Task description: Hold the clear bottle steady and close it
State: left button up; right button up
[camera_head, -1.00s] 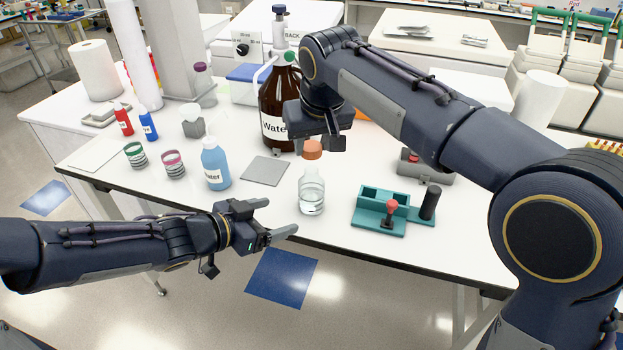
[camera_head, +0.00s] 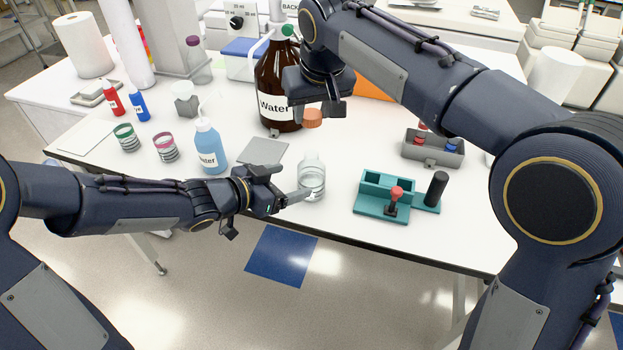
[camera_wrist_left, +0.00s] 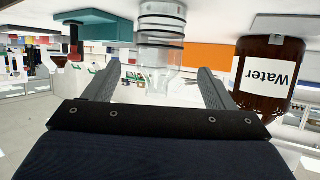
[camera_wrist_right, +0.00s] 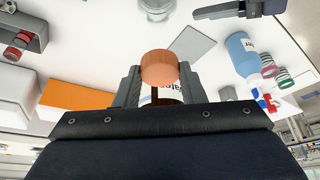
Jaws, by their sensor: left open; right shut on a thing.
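The clear bottle (camera_head: 312,178) stands upright and uncapped near the front edge of the table. In the left wrist view the bottle (camera_wrist_left: 160,50) appears upside down, ahead of and between the open fingers. My left gripper (camera_head: 292,190) is open, low at the bottle's left side; whether it touches the glass cannot be told. My right gripper (camera_head: 318,110) is shut on the orange cap (camera_head: 312,118) and holds it above and behind the bottle's mouth. The cap (camera_wrist_right: 158,66) sits between both fingertips in the right wrist view, with the bottle (camera_wrist_right: 157,8) apart from it.
A teal rack (camera_head: 385,206) with a red-topped tool stands right of the bottle. A blue wash bottle (camera_head: 209,148) and a grey pad (camera_head: 263,151) are to the left. A large brown Water bottle (camera_head: 277,85) stands behind, close to my right gripper. A grey bin (camera_head: 433,151) is farther right.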

aim_at(312, 175)
pick_arm(q)
jog(key=x, duration=0.8)
jog(key=shift+f, duration=0.1)
jog(key=c, duration=1.5)
jog(key=shift+o, duration=0.2)
pick_arm(e)
jog(key=shift+f, duration=2.5)
jog(key=shift+f, duration=0.85)
jog(key=shift+f, duration=0.6)
